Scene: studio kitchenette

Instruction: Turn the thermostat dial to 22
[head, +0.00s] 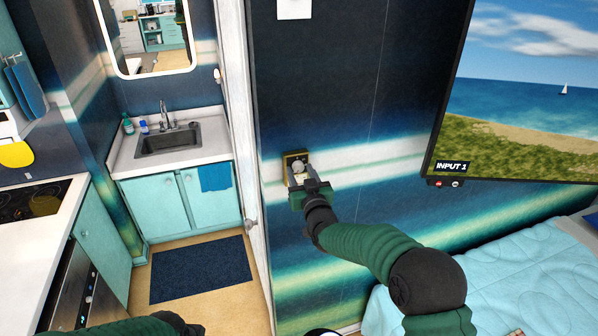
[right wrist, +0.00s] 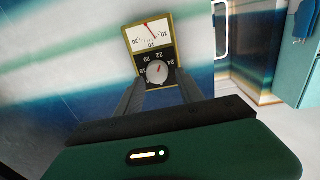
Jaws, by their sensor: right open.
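The thermostat (head: 290,157) is a small yellow-framed box on the dark striped wall, left of the screen. In the right wrist view it appears upside down, with a white gauge with a red needle (right wrist: 149,32) and a round grey dial (right wrist: 157,73) on a black numbered plate. The dial's small red mark points roughly between 22 and 24; the exact reading is unclear. My right gripper (head: 308,176) is at the thermostat, its open fingers (right wrist: 160,86) on either side of the dial's near edge. I cannot tell whether they touch it. My left gripper is not visible; part of my left arm shows at the bottom.
A wall-mounted screen (head: 525,95) is right of the thermostat, above a light blue bed (head: 510,265). A white door edge (head: 247,150) stands to the left. Beyond it are a sink (head: 168,140), teal cabinets (head: 152,207) and a dark mat (head: 203,268).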

